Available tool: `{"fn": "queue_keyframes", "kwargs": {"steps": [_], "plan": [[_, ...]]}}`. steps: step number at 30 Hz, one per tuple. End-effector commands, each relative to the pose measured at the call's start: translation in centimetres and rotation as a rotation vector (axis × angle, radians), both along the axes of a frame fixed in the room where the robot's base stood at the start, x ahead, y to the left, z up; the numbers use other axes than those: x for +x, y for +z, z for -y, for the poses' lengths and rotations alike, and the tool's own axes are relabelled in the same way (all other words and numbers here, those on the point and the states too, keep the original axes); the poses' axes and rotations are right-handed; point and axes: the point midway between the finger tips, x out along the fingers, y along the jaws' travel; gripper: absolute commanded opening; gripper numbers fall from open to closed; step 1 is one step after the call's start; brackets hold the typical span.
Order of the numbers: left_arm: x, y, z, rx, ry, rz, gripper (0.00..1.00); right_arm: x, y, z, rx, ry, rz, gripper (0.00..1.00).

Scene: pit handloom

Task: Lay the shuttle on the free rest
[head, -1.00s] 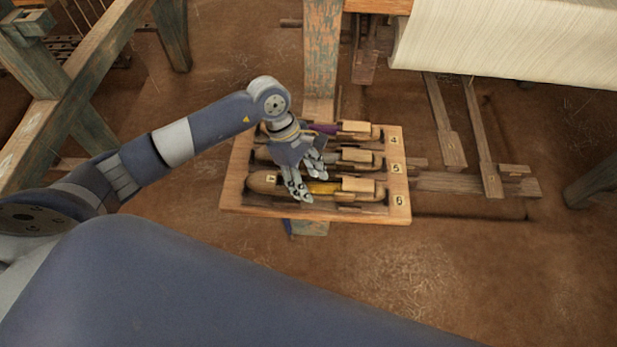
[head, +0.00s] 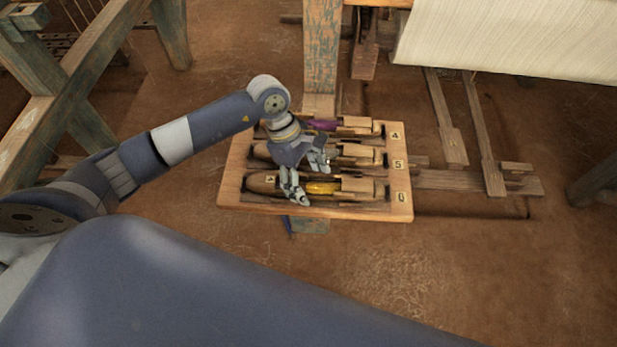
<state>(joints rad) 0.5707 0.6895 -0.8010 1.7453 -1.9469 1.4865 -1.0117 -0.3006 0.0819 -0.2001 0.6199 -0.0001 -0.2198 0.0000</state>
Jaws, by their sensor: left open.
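A wooden board (head: 401,207) with three rests marked 4, 5 and 6 lies in the middle of the head view. A wooden shuttle with yellow thread (head: 322,188) lies in the nearest rest. A shuttle with purple thread (head: 322,125) lies in the far rest, marked 4. Another shuttle (head: 356,155) lies in the middle rest, marked 5, its left part hidden by my gripper. My left gripper (head: 309,182) is open over the left part of the board, its fingers spread above the middle and nearest rests. Whether a finger touches the yellow-thread shuttle cannot be told. My right gripper is not in view.
A worn wooden post (head: 322,50) stands right behind the board. Cream cloth (head: 510,38) hangs at the upper right. Wooden treadles (head: 480,135) lie to the right. A timber frame (head: 60,100) stands at the left. The earth floor in front is clear.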

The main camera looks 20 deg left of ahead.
Motion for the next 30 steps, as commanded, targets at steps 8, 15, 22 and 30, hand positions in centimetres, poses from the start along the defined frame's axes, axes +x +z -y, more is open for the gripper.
{"fn": "queue_keyframes", "kwargs": {"steps": [8, 15, 22, 30], "plan": [[0.0, 1.0, 0.0, 0.001, 0.000, -0.001, 0.73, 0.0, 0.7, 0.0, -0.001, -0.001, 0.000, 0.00], [0.0, 3.0, 0.0, 0.000, 0.000, -0.001, 0.73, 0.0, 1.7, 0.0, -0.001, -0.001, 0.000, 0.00], [0.0, 4.9, 0.0, 0.000, -0.001, 0.000, 0.73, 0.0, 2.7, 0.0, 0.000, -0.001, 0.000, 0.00], [0.0, 7.0, -0.1, 0.001, 0.000, 0.000, 0.73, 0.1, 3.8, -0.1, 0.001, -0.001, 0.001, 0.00]]}}
